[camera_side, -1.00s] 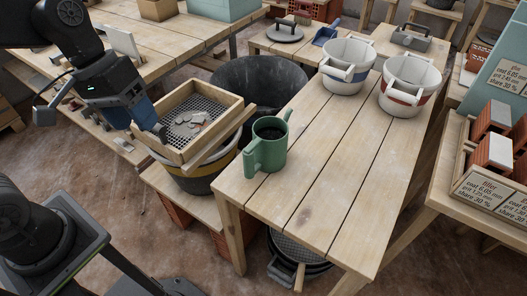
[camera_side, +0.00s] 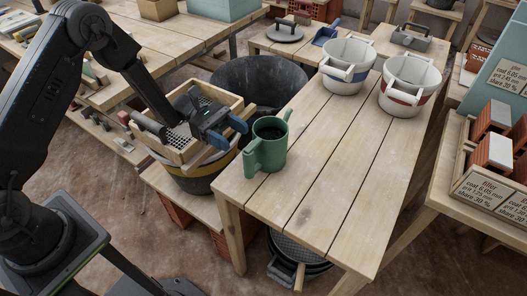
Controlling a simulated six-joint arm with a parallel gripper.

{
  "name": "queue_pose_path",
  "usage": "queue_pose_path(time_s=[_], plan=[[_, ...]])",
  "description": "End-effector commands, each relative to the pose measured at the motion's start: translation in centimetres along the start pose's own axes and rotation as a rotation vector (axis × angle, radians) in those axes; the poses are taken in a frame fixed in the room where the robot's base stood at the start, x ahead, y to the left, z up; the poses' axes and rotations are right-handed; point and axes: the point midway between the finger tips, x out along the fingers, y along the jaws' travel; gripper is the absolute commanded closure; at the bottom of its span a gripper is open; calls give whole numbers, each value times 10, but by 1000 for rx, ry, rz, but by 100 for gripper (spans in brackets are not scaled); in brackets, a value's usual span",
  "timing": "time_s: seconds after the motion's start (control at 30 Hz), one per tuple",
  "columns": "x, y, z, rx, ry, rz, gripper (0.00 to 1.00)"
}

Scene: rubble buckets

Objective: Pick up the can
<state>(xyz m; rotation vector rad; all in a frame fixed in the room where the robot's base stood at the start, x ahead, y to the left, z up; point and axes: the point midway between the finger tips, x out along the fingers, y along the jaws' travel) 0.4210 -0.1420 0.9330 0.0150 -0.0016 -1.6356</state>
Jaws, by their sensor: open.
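The green can (camera_side: 270,149) stands upright near the left edge of the wooden table, with a dark opening on top, a handle at its upper right and a spout at its left. My gripper (camera_side: 229,132) is open and empty, over the right side of the sieve, just left of the can. Its blue fingers point toward the can, and a small gap appears between them and it. The gripper and wrist hide most of the sieve's mesh and the rubble in it.
A wooden-framed sieve (camera_side: 150,148) rests on a black bucket with a yellow band (camera_side: 200,181) beside the table. A large black tub (camera_side: 262,80) stands behind. Two white buckets, one blue-banded (camera_side: 347,66) and one red-banded (camera_side: 409,84), stand at the far end. The table's middle (camera_side: 330,160) is clear.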

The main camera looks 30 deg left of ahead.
Motion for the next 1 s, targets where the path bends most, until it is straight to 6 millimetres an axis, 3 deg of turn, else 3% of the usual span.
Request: queue_pose_path(time_s=[0.3, 0.63, 0.8, 1.0], plan=[[0, 1, -45, -14, -10, 11, 40], [0, 0, -74, -13, -9, 10, 40], [30, 0, -73, -10, -9, 4, 40], [49, 0, -73, -10, -8, 8, 40]])
